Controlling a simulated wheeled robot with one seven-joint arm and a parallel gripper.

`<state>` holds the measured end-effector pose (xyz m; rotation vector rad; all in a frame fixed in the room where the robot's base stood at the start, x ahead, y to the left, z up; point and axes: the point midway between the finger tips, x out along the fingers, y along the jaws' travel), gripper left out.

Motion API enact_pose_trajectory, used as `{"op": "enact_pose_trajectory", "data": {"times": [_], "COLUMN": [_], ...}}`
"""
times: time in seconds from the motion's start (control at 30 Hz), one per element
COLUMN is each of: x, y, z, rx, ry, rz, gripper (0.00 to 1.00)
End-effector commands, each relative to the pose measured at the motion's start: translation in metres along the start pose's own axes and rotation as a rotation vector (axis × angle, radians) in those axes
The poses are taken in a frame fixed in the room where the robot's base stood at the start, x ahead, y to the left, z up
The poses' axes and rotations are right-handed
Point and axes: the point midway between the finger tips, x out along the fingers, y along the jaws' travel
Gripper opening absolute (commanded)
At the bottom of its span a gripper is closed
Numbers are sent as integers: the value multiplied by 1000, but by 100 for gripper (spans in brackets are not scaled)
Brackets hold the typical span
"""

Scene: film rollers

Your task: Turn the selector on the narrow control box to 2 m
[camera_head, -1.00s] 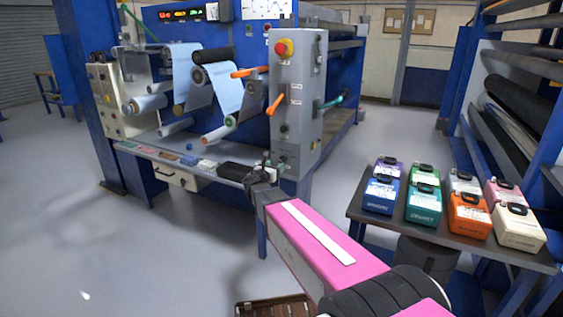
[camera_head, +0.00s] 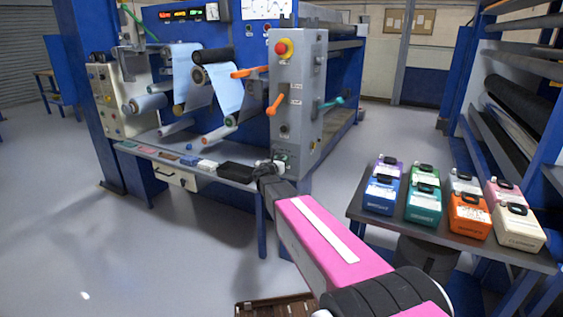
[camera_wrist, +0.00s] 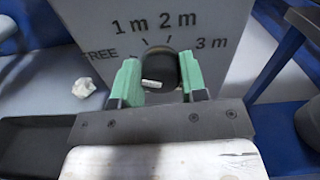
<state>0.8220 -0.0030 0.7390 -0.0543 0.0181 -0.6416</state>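The narrow control box (camera_head: 300,100) is the tall grey panel at the front of the machine. Its selector (camera_wrist: 161,70) is a black round knob with a white mark, low on the box, with FREE, 1 m, 2 m and 3 m printed around it in the wrist view. The white mark is toward the knob's lower left; which label it stands for I cannot tell. My gripper (camera_wrist: 162,82) has its green fingers apart, one on each side of the knob. Whether they touch it I cannot tell. In the head view my gripper (camera_head: 268,167) is at the box's lower end, its fingers hardly visible.
Above the selector the box bears a red button (camera_head: 284,48) and an orange lever (camera_head: 275,104). A teal lever (camera_head: 331,103) sticks out on its right. A shelf (camera_head: 135,148) with small items runs left of it. A table (camera_head: 365,217) with several coloured boxes stands right.

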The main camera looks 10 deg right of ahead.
Motion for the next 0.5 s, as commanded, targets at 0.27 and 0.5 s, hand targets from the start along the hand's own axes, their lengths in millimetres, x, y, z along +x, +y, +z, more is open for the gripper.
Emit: {"op": "enact_pose_trajectory", "data": {"times": [0.27,0.5], "x": [0,0], "y": [0,0], "z": [0,0], "rx": [10,94], "ry": [0,0], "rz": [0,-1], "gripper": [16,16]}}
